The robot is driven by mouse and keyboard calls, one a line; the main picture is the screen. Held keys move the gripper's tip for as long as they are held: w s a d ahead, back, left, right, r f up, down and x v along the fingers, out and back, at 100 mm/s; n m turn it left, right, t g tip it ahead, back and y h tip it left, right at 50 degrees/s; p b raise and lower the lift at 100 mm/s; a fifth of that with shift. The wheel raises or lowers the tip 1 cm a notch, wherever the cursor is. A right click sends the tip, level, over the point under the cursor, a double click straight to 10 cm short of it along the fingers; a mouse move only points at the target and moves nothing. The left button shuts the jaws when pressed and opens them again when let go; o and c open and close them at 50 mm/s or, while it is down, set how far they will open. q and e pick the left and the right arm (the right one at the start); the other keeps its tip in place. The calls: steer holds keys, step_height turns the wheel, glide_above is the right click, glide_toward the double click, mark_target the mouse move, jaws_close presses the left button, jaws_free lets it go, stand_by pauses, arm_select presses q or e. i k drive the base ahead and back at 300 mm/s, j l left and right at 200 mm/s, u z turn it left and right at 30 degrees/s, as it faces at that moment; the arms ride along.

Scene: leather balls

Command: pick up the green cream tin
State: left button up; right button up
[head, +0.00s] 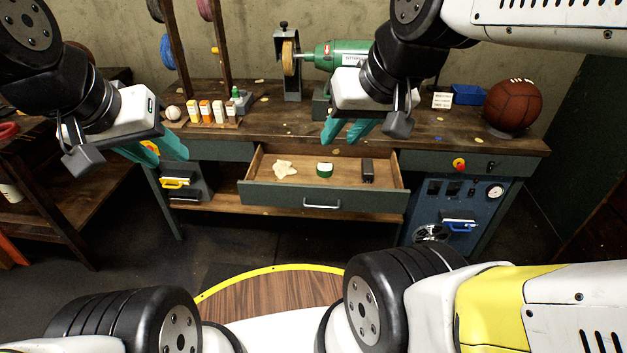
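A small round tin (324,170), green with a white top, sits in the open drawer (310,202) of the workbench, near the drawer's middle. My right gripper (339,140) has teal fingers spread apart and empty. It hangs in the air above and a little behind the tin in the head view, apart from it. My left gripper (168,156) is at the left, in front of the bench's left end and far from the tin. Its teal fingers look spread, with nothing between them.
A pale crumpled cloth (285,169) lies left of the tin and a dark block (368,171) right of it in the drawer. On the bench stand small bottles (206,111), a green machine (343,53), a blue box (468,94) and a leather ball (513,104).

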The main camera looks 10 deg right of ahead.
mark_target(324, 170)
steer(key=i+l, duration=0.2)
steer(key=i, duration=0.2)
steer(key=i+l, duration=0.15)
steer(key=i, duration=0.3)
